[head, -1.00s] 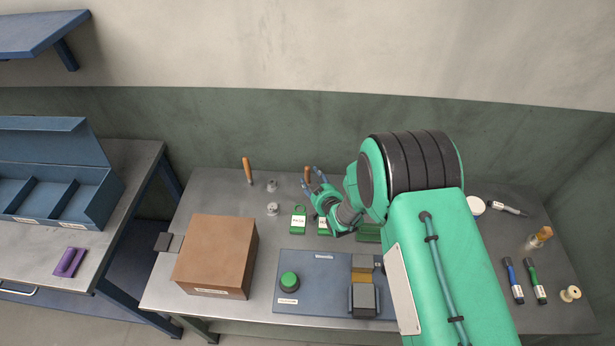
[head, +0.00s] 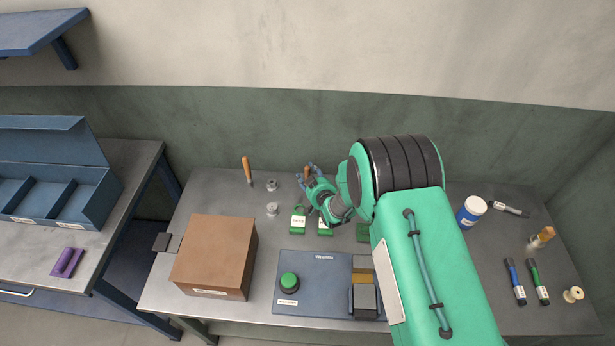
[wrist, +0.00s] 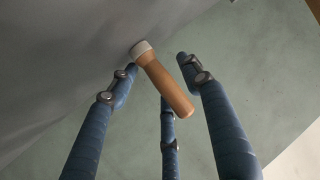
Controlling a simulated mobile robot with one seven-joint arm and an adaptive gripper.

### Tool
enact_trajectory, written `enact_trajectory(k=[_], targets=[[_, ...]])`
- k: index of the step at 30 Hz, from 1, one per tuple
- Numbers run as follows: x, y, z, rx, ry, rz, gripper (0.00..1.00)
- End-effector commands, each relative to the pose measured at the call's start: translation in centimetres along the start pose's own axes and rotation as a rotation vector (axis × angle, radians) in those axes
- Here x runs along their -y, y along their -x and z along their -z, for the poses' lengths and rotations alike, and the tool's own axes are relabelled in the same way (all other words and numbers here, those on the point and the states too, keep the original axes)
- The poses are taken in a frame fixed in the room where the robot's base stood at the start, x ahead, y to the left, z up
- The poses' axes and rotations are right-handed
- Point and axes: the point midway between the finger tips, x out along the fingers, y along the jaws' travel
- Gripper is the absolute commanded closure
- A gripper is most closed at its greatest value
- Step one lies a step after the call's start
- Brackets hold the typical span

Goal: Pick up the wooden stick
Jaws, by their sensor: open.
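The wooden stick (wrist: 168,83) shows in the wrist view as a short tan cylinder with a pale end. It lies between the fingertips of my gripper (wrist: 157,76), slanting from upper left to lower right. The three blue fingers are open around it, and I cannot tell whether any touches it. In the head view a small bit of the stick (head: 306,170) shows at the fingertips of my gripper (head: 311,172), near the back of the bench. The rest of it is hidden by the hand.
An orange-handled tool (head: 247,168) and two small metal parts stand left of my gripper. Green labelled blocks (head: 298,222) are just in front. A brown box (head: 215,255) and a blue-grey panel (head: 310,275) fill the bench front. A blue bottle (head: 469,213) stands right of my arm.

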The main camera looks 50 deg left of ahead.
Motion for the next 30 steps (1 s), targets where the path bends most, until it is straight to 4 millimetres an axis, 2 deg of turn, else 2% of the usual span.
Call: enact_trajectory(k=[6, 12, 13, 24, 30], targets=[[0.00, 0.01, -0.01, 0.000, 0.000, 0.000, 0.54], [0.01, 0.01, -0.02, 0.000, 0.000, 0.000, 0.93], [0.01, 0.01, -0.02, 0.000, 0.000, 0.000, 0.96], [0.00, 0.03, 0.06, 0.000, 0.000, 0.000, 0.96], [-0.02, 0.32, 0.82, -0.001, 0.000, 0.000, 0.96]])
